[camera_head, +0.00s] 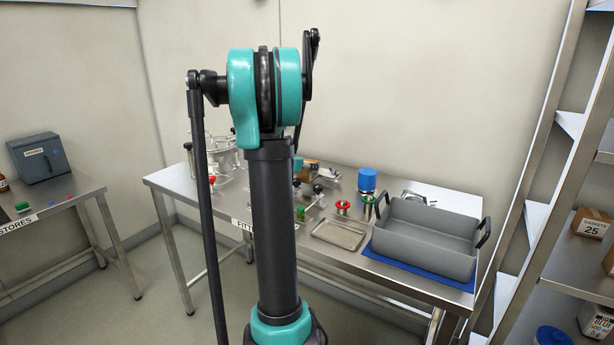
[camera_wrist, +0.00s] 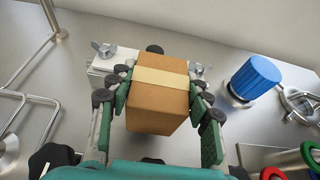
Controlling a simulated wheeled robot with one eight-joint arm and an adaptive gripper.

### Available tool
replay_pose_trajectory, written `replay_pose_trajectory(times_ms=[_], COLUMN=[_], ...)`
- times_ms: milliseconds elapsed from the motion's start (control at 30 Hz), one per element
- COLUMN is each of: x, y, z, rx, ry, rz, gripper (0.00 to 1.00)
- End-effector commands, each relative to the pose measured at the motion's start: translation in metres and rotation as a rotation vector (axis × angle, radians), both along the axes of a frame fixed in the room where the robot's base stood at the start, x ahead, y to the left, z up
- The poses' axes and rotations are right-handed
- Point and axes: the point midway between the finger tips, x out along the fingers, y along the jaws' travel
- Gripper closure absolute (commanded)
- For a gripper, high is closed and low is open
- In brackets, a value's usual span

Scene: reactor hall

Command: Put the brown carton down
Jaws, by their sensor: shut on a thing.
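The brown carton (camera_wrist: 158,104) with a pale tape band fills the middle of the wrist view. My gripper (camera_wrist: 160,92) is shut on it, with green finger pads against its left and right sides. The carton is over the steel table (camera_wrist: 240,122); I cannot tell whether its base touches the top. In the head view a small part of the carton (camera_head: 308,167) shows beside my arm, which hides much of the middle of the table.
Close by are a white fixture with wing nuts (camera_wrist: 104,62) and a blue-capped part (camera_wrist: 255,78). A shallow tray (camera_head: 340,235) and a grey handled bin (camera_head: 425,238) on a blue mat stand at the right. Shelving (camera_head: 560,190) borders the right side.

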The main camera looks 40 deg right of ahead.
Motion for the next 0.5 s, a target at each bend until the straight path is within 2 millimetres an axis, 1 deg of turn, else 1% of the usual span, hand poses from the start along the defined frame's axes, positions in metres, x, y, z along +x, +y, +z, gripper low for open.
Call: replay_pose_trajectory(times_ms=[67,300,400,500], x=[0.0,0.0,0.0,0.0], y=[0.0,0.0,0.0,0.0], z=[-0.005,-0.035,-0.04,-0.04], rx=[0.0,0.0,0.0,0.0], ry=[0.0,0.0,0.0,0.0], rz=[0.0,0.0,0.0,0.0], gripper=[0.82,0.82,0.82,0.82])
